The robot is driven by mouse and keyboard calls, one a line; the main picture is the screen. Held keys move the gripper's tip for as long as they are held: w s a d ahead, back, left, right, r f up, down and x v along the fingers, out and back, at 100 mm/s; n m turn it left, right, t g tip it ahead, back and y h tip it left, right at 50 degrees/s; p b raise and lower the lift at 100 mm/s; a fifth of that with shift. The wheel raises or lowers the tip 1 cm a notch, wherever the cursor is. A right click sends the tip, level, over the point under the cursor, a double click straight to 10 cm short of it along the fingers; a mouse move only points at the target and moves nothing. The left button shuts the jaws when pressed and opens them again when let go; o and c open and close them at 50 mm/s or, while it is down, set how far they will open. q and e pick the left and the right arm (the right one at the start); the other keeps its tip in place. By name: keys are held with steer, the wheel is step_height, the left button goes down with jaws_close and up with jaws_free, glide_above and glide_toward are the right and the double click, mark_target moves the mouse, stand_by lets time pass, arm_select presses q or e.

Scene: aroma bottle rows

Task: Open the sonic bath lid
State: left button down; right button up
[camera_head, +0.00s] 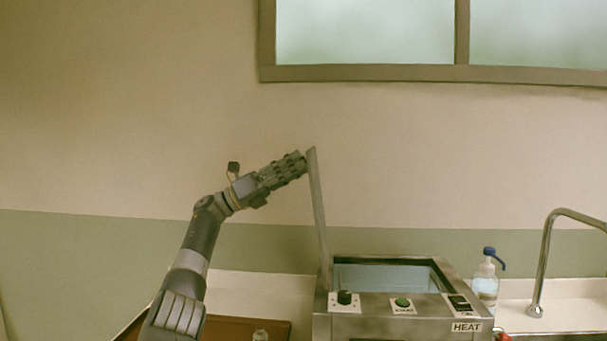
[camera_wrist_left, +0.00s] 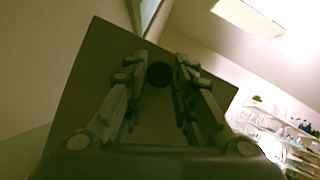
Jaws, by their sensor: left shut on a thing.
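The sonic bath (camera_head: 400,320) is a metal box with a knob, a green button and a switch on its top front edge. Its lid (camera_head: 319,215) stands nearly upright on the bath's left side, tilted slightly left, and the opening (camera_head: 385,278) shows bluish inside. My left gripper (camera_head: 304,161) is at the lid's upper end, on its left face. In the left wrist view the lid (camera_wrist_left: 100,75) is a dark panel, and a round black knob (camera_wrist_left: 159,74) sits between the fingers, which are shut on it. My right gripper is not in view.
A brown tray (camera_head: 225,328) with a small bottle (camera_head: 260,335) lies at the lower left. A window (camera_head: 365,40) is above.

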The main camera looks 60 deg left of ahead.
arm_select(q)
steer(key=shift+s, duration=0.15)
steer(key=c, duration=1.3)
jaws_free()
steer(key=shift+c, duration=0.2)
steer(key=v, duration=1.2)
steer(key=shift+a+f, duration=0.1)
steer(key=shift+f, duration=0.05)
steer(key=shift+f, duration=0.1)
